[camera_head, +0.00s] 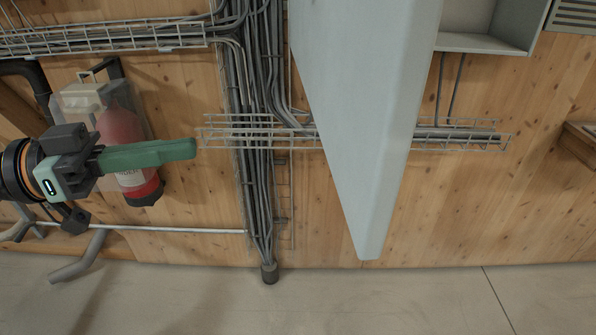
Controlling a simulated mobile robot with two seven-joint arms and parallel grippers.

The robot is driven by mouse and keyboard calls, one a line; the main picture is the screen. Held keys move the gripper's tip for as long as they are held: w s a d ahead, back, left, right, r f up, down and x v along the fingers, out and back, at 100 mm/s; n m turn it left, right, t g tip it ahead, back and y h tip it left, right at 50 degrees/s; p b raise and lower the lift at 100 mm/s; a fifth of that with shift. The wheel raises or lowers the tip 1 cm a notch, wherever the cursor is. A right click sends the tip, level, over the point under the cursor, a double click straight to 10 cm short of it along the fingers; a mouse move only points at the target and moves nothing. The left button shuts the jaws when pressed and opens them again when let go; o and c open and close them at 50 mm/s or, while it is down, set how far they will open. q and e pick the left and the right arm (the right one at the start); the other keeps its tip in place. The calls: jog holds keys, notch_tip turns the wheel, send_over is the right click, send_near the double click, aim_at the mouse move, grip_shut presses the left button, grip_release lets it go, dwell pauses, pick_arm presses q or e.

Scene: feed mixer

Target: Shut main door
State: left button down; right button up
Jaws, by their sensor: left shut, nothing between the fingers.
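The main door (365,110) looks like the pale grey panel hanging into the view from the top middle. It stands swung open, seen at a steep angle, narrowing to a lower corner above the floor. An open grey cabinet (480,43) shows at the top right; the door's hinge side is out of view. My left gripper (193,149) comes in from the left with its green fingers shut and empty, pointing right. It appears well to the left of the door and apart from it. My right gripper is not in view.
A red fire extinguisher (122,140) hangs on the wooden wall behind my left gripper. Wire cable trays (262,132) and a vertical cable bundle (257,190) run along the wall. A thin rail (170,229) sits low at the left. The concrete floor (400,305) looks clear.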

pick_arm(q)
jog(key=s+r+m+g, duration=0.3)
jog(key=s+r, duration=0.1)
jog(key=s, duration=0.2)
jog(key=p, duration=0.6)
send_near(334, 141)
jog(key=d, duration=0.5)
jog(key=shift+w+d, duration=0.25)
jog(key=shift+d, duration=0.1)
jog(key=shift+w+d+f+p, duration=0.1)
jog(key=shift+d+f+p, duration=0.15)
jog(key=shift+d, duration=0.25)
jog(key=shift+d, duration=0.1)
